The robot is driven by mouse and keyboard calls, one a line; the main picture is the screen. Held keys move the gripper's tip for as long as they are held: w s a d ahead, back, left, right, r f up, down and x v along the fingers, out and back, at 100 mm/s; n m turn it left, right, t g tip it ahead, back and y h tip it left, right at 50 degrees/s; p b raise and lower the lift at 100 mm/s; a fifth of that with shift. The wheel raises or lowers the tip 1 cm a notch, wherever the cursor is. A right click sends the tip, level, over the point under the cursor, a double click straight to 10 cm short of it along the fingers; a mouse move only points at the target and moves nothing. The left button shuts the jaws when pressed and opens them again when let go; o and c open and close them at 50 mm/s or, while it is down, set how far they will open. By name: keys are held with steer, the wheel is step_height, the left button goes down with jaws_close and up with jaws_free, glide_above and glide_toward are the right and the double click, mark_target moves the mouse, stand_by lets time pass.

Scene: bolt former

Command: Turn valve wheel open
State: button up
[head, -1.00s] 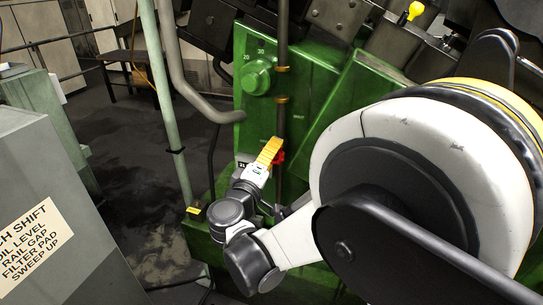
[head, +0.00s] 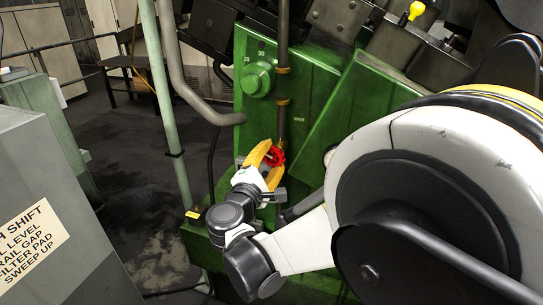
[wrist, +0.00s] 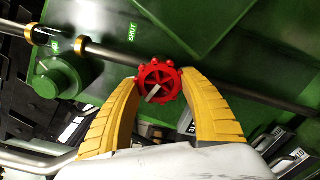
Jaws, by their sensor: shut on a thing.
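The small red valve wheel (head: 278,156) sits on a dark vertical pipe in front of the green machine. In the wrist view the wheel (wrist: 157,84) shows nearly face-on, with several spokes and a pale bar across its middle. My gripper (head: 269,160) has two yellow fingers, one on each side of the wheel. In the wrist view the fingertips (wrist: 159,84) press at the left and right of the rim. The gripper is shut on the wheel. The word SHUT is printed on the green panel near the pipe.
The green machine body (head: 330,110) with a round green knob (head: 257,79) stands behind the wheel. A pale green post (head: 168,110) and a bent grey pipe (head: 195,95) stand left. A grey cabinet (head: 45,175) with a printed sign is at the front left.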

steer(key=shift+n, duration=0.4)
steer(key=o, duration=0.9)
steer(key=v, duration=1.2)
steer(key=shift+o, duration=0.6)
